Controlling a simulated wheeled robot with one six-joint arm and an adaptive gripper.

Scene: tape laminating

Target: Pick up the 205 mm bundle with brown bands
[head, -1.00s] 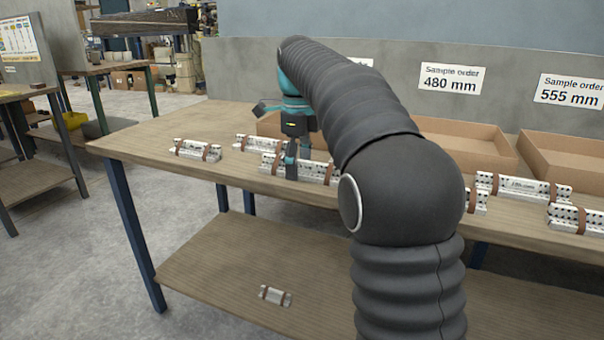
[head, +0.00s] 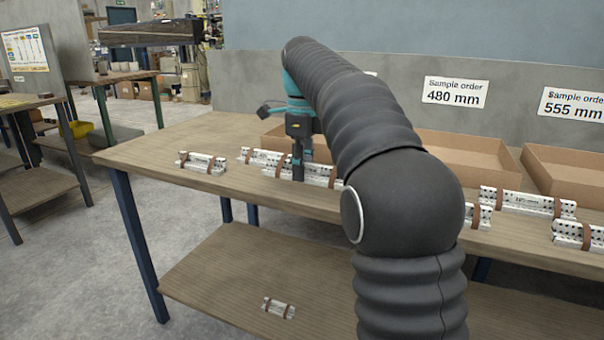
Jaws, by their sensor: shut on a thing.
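My gripper (head: 298,174) points down over the left half of the table and is shut on a white perforated bundle with brown bands (head: 318,173). The fingers cross the bundle's middle and hide part of it. The bundle looks level and slightly raised from the tabletop, though the gap is too small to be sure. No length marking on it is readable. My arm hides the area to its right.
Behind the held bundle lies another bundle (head: 262,157), partly covered by it. A shorter bundle (head: 203,162) lies to the left. More bundles (head: 527,202) lie at the right, before cardboard trays (head: 560,178). One bundle (head: 279,308) lies on the lower shelf (head: 225,280).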

